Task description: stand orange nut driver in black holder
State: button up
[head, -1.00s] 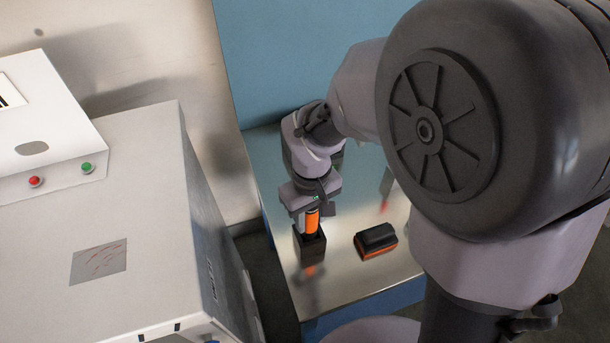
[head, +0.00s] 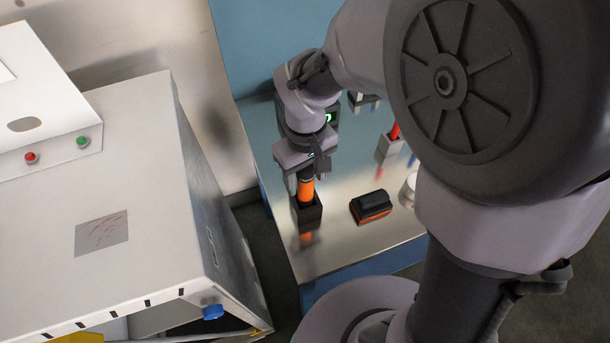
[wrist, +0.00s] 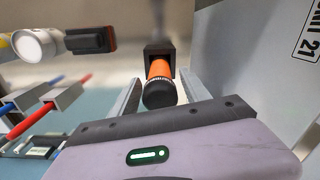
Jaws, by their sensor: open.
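The orange nut driver (head: 307,190) stands upright in the black holder (head: 308,215) on the metal table. Its lower end is hidden inside the holder. My gripper (head: 306,178) is above the holder, at the upper end of the nut driver. The wrist view shows the nut driver's black end (wrist: 160,94) and orange body, with the black holder (wrist: 158,48) beyond. There my gripper (wrist: 160,92) is open, one finger on each side of the nut driver, with visible gaps on both sides.
A black and orange block (head: 371,206) lies right of the holder. A red tool (head: 394,132) stands in a grey holder (head: 389,150) farther right, near a partly hidden white round object (head: 409,190). A white machine (head: 150,190) with red and green buttons stands at left, close to the table.

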notch_tip(320, 180, up, 8)
jog(key=shift+r+p, duration=0.2)
jog(key=shift+p, duration=1)
jog(key=s+d+r+m+t+y, duration=0.2)
jog(key=s+d+r+m+t, duration=0.3)
jog(key=s+r+m, duration=0.4)
jog(key=shift+s+d+r+m+t, duration=0.45)
jog(key=shift+s+d, duration=0.4)
jog(key=shift+s, duration=0.3)
